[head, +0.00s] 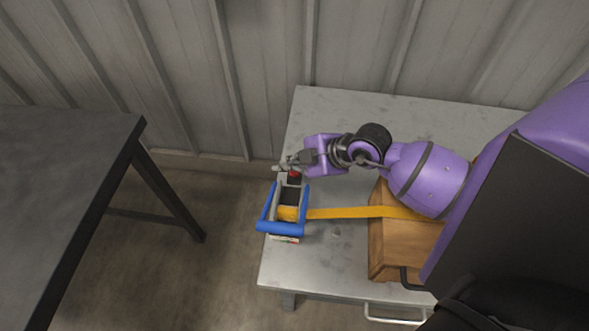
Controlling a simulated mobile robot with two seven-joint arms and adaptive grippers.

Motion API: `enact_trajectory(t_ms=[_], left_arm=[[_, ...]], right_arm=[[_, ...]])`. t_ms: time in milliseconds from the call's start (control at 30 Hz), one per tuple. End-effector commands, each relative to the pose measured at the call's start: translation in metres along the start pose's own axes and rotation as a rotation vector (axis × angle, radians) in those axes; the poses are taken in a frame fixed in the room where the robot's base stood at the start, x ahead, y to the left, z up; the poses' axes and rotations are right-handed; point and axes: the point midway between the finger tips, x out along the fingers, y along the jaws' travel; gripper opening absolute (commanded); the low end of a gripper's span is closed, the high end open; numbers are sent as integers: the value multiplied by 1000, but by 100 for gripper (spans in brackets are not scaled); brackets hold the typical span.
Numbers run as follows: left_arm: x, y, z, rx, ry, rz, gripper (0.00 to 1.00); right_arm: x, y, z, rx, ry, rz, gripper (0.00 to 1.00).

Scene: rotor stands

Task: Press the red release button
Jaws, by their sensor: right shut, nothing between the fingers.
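The red release button (294,174) shows as a small red patch at the back end of a device with a blue handle frame (284,228). The device sits at the left edge of the grey metal table. An orange strap (350,212) runs from the device to the right. My right gripper (279,168) is shut and empty. Its fingers point left, just behind and beside the button, and partly cover that end of the device. I cannot tell whether they touch the button. My left gripper is not in view.
A wooden block (397,250) lies under the strap, right of the device. The grey metal table (310,265) is bare around the device. A dark table (50,190) stands at the left, with a gap of floor between. A corrugated wall (180,70) is behind.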

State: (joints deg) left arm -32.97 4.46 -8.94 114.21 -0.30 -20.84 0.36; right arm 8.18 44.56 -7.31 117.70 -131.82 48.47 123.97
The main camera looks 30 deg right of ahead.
Motion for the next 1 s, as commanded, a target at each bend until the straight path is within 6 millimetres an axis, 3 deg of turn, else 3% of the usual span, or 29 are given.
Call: enact_trajectory(t_ms=[1000], left_arm=[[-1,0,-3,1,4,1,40]], right_arm=[[3,-2,2,3,1,0,0]])
